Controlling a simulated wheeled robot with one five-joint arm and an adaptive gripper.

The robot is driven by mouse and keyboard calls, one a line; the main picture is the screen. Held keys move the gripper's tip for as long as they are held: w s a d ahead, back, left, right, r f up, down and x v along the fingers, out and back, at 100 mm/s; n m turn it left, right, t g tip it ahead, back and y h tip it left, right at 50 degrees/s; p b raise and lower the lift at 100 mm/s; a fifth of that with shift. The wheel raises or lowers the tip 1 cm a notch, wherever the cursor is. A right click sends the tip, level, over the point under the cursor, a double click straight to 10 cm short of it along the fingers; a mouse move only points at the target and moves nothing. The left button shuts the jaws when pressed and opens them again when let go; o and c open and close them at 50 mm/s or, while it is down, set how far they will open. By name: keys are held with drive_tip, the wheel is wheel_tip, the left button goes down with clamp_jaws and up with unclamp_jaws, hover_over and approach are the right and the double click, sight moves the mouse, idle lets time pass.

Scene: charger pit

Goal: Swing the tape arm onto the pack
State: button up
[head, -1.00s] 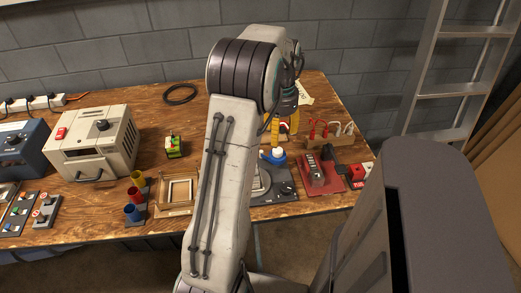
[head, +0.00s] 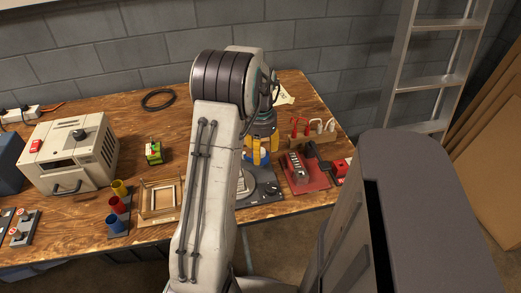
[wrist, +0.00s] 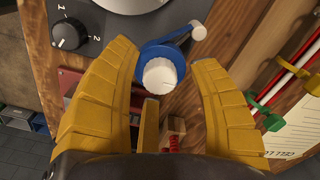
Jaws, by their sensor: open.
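A blue round part with a white ribbed knob (wrist: 160,76) and a short white lever (wrist: 197,32) shows in the wrist view; it may be the tape arm, but I cannot tell for sure. My gripper (wrist: 170,66) has its yellow fingers apart on both sides of the knob, with a gap visible. In the head view my gripper (head: 262,148) is over the dark grey dial unit (head: 266,192), mostly behind my arm, and hides much of the blue part. I cannot tell which object is the pack; a small green and yellow block (head: 153,152) stands left of my arm.
A wooden frame (head: 160,196) and coloured cups (head: 118,205) lie left of my arm. A red base with a grey block (head: 303,172) and a wooden rack with red and white handles (head: 313,138) stand close to the right. A beige machine (head: 70,152) is far left.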

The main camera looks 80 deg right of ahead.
drive_tip(key=shift+o, duration=0.3)
clamp_jaws()
drive_tip(key=shift+n, duration=0.3)
drive_tip(key=n+p, duration=0.1)
drive_tip(key=n, duration=1)
drive_tip(key=shift+p, duration=0.3)
drive_tip(key=shift+n, duration=0.3)
idle(0.3)
